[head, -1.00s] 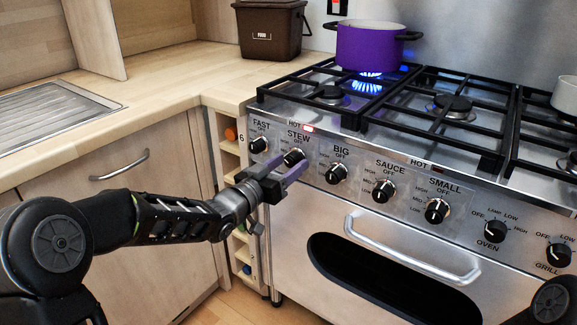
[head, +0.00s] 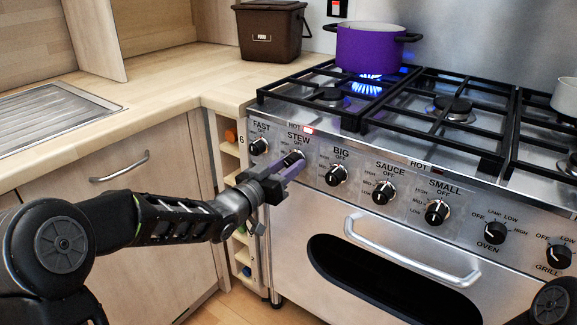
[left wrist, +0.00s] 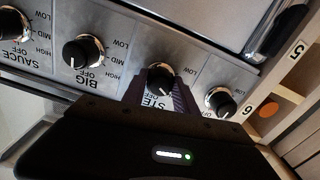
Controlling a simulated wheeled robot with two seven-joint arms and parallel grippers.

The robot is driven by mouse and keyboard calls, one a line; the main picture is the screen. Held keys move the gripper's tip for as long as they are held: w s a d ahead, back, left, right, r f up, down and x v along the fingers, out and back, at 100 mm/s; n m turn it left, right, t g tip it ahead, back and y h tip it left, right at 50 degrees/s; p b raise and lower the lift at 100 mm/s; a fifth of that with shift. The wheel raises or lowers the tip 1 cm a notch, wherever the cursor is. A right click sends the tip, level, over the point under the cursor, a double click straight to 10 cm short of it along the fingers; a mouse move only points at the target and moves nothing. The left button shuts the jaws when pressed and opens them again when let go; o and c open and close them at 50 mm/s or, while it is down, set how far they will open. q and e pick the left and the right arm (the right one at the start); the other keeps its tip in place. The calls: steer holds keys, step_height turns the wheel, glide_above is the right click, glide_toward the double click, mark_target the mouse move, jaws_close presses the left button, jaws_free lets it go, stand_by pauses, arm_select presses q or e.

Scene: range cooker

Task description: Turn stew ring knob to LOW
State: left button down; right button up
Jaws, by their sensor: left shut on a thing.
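The stew knob (left wrist: 159,81) is black with a silver base, on the cooker's front panel, second from the left in the head view. My left gripper (head: 291,166) reaches it from the left and is shut on the knob, its purple-grey fingers covering most of it in the head view. In the left wrist view a ridged finger lies beside the knob, and the STEW label is partly covered. The purple pot (head: 368,49) stands at the back left of the hob over a lit blue flame (head: 366,83).
The fast knob (head: 258,146) and big knob (head: 336,175) sit close on either side. The oven door handle (head: 410,250) juts out below the panel. A brown food bin (head: 270,32) stands on the worktop (head: 190,80).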

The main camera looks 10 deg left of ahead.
arm_select(q)
steer(key=shift+n, duration=0.3)
steer(key=n+p, duration=0.3)
steer(key=n, duration=0.2)
steer(key=shift+r, duration=0.1)
steer(key=n+p, duration=0.2)
steer(key=n, duration=0.1)
steer(key=shift+n, duration=0.3)
steer(key=shift+d+n+p, duration=0.1)
steer(key=shift+n+p, duration=0.6)
steer(key=shift+n, duration=0.7)
steer(key=c, duration=1)
jaws_free()
steer(key=shift+o, duration=0.2)
steer(key=shift+s, duration=0.1)
